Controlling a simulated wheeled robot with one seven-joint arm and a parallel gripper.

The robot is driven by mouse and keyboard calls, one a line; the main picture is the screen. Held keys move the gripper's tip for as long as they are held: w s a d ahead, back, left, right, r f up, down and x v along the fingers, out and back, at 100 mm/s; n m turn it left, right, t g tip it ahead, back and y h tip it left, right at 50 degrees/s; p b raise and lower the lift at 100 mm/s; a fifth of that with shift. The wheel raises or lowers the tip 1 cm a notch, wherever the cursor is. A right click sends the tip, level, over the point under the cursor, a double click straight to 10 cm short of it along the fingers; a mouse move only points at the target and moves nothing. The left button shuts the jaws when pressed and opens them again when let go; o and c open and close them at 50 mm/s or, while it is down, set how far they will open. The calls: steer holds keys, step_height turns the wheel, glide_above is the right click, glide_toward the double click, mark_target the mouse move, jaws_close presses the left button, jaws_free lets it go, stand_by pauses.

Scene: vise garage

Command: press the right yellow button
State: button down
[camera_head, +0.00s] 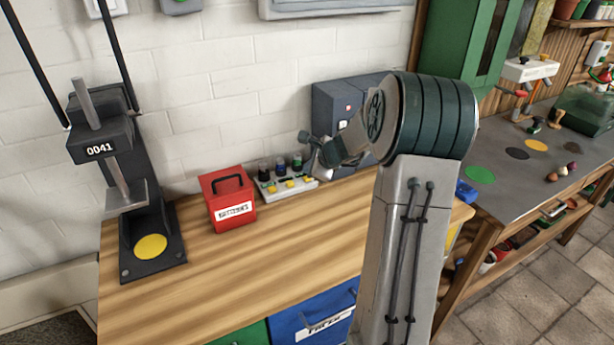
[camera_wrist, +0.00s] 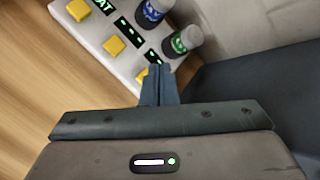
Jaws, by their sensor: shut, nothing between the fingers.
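The white button panel (camera_head: 268,199) sits on the wooden bench against the wall, with yellow buttons along its front. In the wrist view the panel (camera_wrist: 92,40) runs diagonally with three yellow buttons. The right yellow button (camera_wrist: 142,75) is the one nearest my gripper, partly hidden by its fingers. The middle button (camera_wrist: 113,46) and the left button (camera_wrist: 78,10) are clear. My gripper (camera_wrist: 160,70) is shut and empty, its tips overlapping the panel's right end in the picture. I cannot tell whether they touch the right button.
Several small jars stand at the panel's back; a green-labelled jar (camera_wrist: 182,40) is close to my fingertips. A red box (camera_head: 228,205) stands left of the panel. A dark grey box (camera_head: 335,105) stands behind my gripper. The bench front (camera_head: 240,265) is clear.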

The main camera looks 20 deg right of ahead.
step_height(320, 180, up, 5)
steer(key=p, duration=0.4)
stand_by(0.8)
steer(key=s+a+r+n+g, duration=0.2)
steer(key=s+a+r+n, duration=0.1)
steer(key=s+a+n, duration=0.4)
steer(key=s+a+r+n+g, duration=0.1)
steer(key=s+a+r+n, duration=0.1)
steer(key=s+a+n, duration=0.55)
steer(key=s+a+n+g+h, duration=0.2)
steer(key=s+n, duration=0.7)
steer(key=s, duration=1)
steer(key=shift+a+n+g, duration=0.35)
steer(key=shift+a+g, duration=0.15)
steer(key=shift+a, duration=0.5)
steer(key=shift+w, duration=0.1)
